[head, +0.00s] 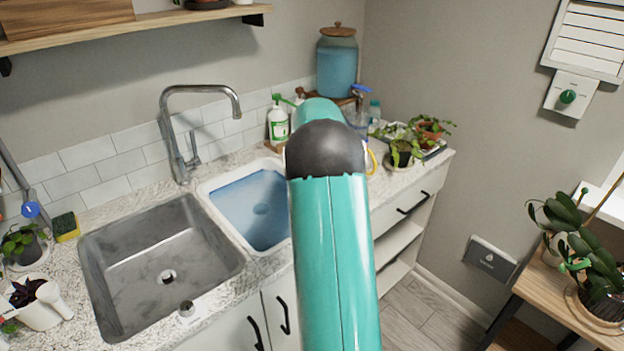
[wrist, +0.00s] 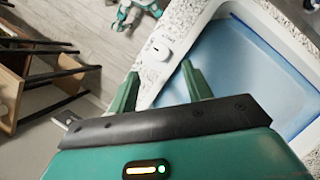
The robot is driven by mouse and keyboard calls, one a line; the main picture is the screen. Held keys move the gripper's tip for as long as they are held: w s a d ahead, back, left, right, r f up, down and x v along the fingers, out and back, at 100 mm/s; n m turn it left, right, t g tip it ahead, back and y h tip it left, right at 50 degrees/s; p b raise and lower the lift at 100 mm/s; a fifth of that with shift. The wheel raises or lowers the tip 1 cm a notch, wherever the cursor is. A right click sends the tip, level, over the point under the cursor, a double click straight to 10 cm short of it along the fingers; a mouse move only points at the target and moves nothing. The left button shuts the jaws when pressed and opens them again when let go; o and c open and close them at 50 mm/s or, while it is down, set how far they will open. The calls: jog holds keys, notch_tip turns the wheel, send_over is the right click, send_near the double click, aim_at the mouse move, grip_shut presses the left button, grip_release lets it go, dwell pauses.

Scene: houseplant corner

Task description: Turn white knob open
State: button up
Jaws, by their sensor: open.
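A small white knob (wrist: 154,50) sits on the speckled counter strip beside the blue-lined white basin in the wrist view. It has a dark mark on its near side. My gripper (wrist: 160,69) is open and empty, its two green fingers spread. In the picture the knob lies just beyond and between the fingertips; I cannot tell the exact gap, but no contact shows. In the head view my arm covers the gripper and this part of the counter.
The white basin (head: 206,188) adjoins a steel sink (head: 100,240) with a small round control (head: 186,309) at its front edge. A tall faucet (head: 170,130) stands behind. Plants (head: 405,152) stand right. A green wall knob (head: 567,97) and a plant table (head: 545,283) are farther right.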

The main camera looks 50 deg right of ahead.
jog(key=v, duration=0.6)
jog(key=shift+w, duration=0.1)
dwell(0.3)
jog(key=s+a+r+n+t+h, duration=0.25)
jog(key=a+r, duration=0.25)
jog(key=a, duration=0.7)
jog(key=s+a+r+n+t+h, duration=0.1)
jog(key=a+r+n, duration=0.3)
jog(key=a, duration=0.7)
jog(key=s+a+f+n+t, duration=0.3)
jog(key=s+a+t, duration=0.2)
jog(key=s+a, duration=0.7)
jog(key=a, duration=0.3)
jog(key=shift+s+a+n, duration=0.2)
jog(key=shift+a+n, duration=0.1)
jog(key=shift+n, duration=0.05)
